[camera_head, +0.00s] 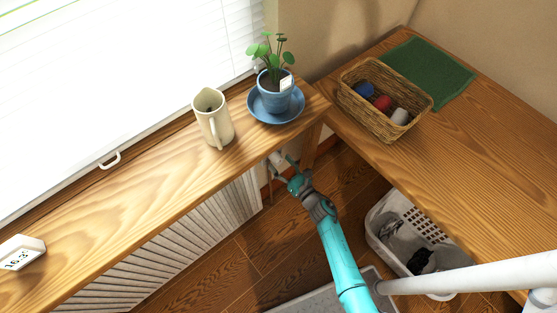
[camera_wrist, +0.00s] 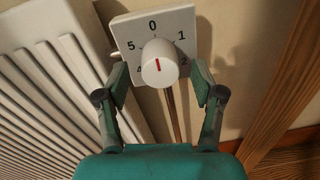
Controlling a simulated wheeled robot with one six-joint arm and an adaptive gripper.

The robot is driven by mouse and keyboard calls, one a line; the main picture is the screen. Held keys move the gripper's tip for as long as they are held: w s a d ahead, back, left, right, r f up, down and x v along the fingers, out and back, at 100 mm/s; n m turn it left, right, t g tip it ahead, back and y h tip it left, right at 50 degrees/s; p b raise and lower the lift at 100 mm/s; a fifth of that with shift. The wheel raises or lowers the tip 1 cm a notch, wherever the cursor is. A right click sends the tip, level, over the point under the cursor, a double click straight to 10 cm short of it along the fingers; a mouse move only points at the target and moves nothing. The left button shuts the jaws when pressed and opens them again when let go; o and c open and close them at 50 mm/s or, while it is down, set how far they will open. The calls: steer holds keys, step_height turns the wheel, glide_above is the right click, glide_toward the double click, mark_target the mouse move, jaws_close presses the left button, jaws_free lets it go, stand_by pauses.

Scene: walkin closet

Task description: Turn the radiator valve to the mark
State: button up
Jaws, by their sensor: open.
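The radiator valve shows in the wrist view as a round white knob (camera_wrist: 160,66) with a short red line on its face, in front of a square white dial plate (camera_wrist: 153,20). The line runs nearly upright in the picture. The dial reads 0 at the top, 1 at right and 5 at left; lower figures are partly hidden by the knob and fingers. My gripper (camera_wrist: 159,68) is open, one finger on each side of the knob, with gaps visible. In the head view my gripper (camera_head: 283,172) is at the small pale valve (camera_head: 276,158) under the sill.
The white radiator (camera_head: 190,232) stands left of the valve. Above is a wooden sill (camera_head: 130,195) with a jug (camera_head: 212,117) and a potted plant (camera_head: 274,92). A wooden leg (camera_head: 311,146) is close on the right. A laundry basket (camera_head: 376,218) stands on the floor.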

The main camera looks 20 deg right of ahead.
steer(key=shift+x, duration=1.05)
steer(key=c, duration=1.2)
steer(key=shift+o, duration=0.2)
steer(key=shift+m, duration=0.3)
